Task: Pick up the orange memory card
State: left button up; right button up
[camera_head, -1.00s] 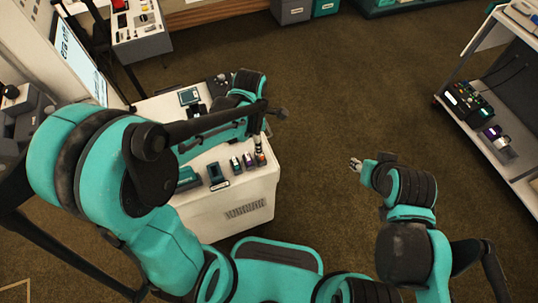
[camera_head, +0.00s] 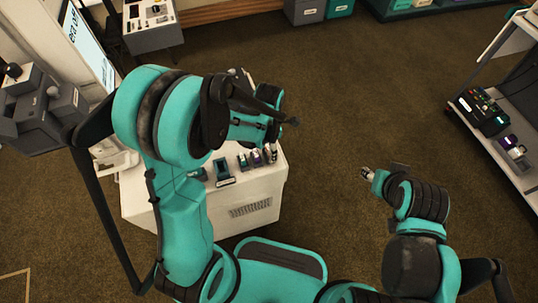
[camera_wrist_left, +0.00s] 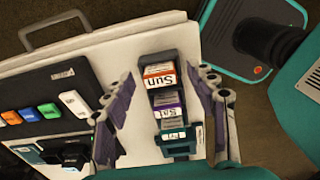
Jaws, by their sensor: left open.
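In the left wrist view a block with an orange band and a white "Sun" label (camera_wrist_left: 160,74) stands in a row with a purple-banded "Sat" block (camera_wrist_left: 168,106) and a teal one (camera_wrist_left: 175,140). Small flat colored pieces lie on a dark panel at left, among them an orange one (camera_wrist_left: 11,117). I cannot tell which orange thing is the memory card. My left gripper (camera_wrist_left: 169,80) is open, its purple-grey fingers on either side of the row, with nothing visibly gripped. In the head view my arm hides it largely. My right gripper (camera_head: 366,173) hangs over the floor, too small to read.
The white cabinet (camera_head: 250,210) carries the row near its front right edge. A dark teal device (camera_head: 223,170) stands to the row's left. Grey boxes (camera_head: 45,115) stand at far left. A shelf unit (camera_head: 520,176) is at far right. The middle floor is open.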

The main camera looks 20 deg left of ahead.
pick_arm(q)
jog(key=c, duration=1.2)
jog(key=shift+o, duration=0.2)
jog(key=shift+r, duration=0.1)
